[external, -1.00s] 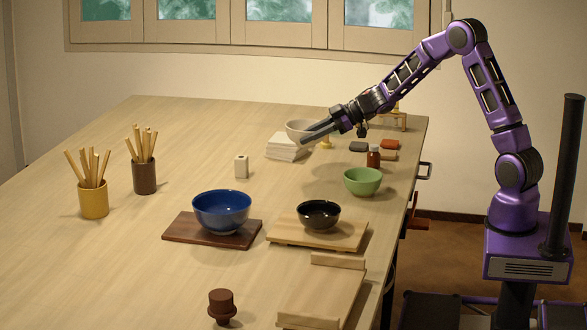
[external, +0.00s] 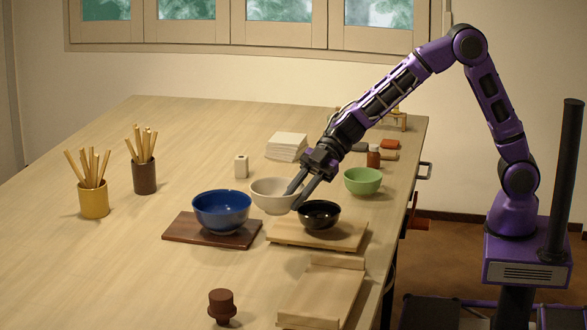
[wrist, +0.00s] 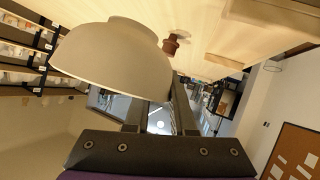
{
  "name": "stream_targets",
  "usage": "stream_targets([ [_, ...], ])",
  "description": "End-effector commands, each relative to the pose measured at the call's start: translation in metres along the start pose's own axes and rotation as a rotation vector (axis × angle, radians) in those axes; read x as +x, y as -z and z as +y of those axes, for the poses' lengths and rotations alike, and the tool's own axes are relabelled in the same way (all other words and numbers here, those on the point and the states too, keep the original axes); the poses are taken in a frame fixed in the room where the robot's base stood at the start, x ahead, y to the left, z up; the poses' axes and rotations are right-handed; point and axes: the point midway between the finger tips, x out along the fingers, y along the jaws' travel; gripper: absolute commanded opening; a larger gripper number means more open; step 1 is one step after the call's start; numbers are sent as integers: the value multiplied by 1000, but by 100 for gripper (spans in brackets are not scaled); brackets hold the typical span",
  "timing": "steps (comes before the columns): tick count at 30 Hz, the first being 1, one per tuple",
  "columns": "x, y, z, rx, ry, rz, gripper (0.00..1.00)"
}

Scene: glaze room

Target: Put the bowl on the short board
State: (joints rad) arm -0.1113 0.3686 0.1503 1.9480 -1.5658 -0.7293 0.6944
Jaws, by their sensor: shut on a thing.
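My gripper (external: 292,200) is shut on an off-white bowl (external: 268,195), at its right side in the external view. The bowl is held near the blue and black bowls, apparently above the table. In the wrist view, the bowl (wrist: 115,58) shows its outer side and foot, and my gripper (wrist: 158,118) meets its rim. Three boards show: a dark brown board (external: 180,230) under a blue bowl (external: 222,212), a light board (external: 345,238) under a black bowl (external: 319,217), and a bare light board with raised ends (external: 320,292). I cannot tell which one is called short.
A green bowl (external: 363,181) and brown bottle (external: 374,156) stand near the right edge. White tiles (external: 287,146), a small white block (external: 241,167) and stick-filled cups (external: 93,198) stand farther off. A brown knobbed object (external: 222,306) stands in front. The left foreground is clear.

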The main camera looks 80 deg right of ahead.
Motion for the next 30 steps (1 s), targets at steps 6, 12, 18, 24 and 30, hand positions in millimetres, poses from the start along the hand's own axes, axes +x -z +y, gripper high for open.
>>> stream_targets([
  [6, 46, 58, -93, -104, 182, 46, 0],
  [12, 64, 89, -154, -166, 291, 72, 0],
  [18, 73, 92, -181, -188, 334, 80, 0],
  [24, 89, 64, -190, -187, 336, 81, 0],
  [30, 98, 46, -195, -188, 336, 81, 0],
])
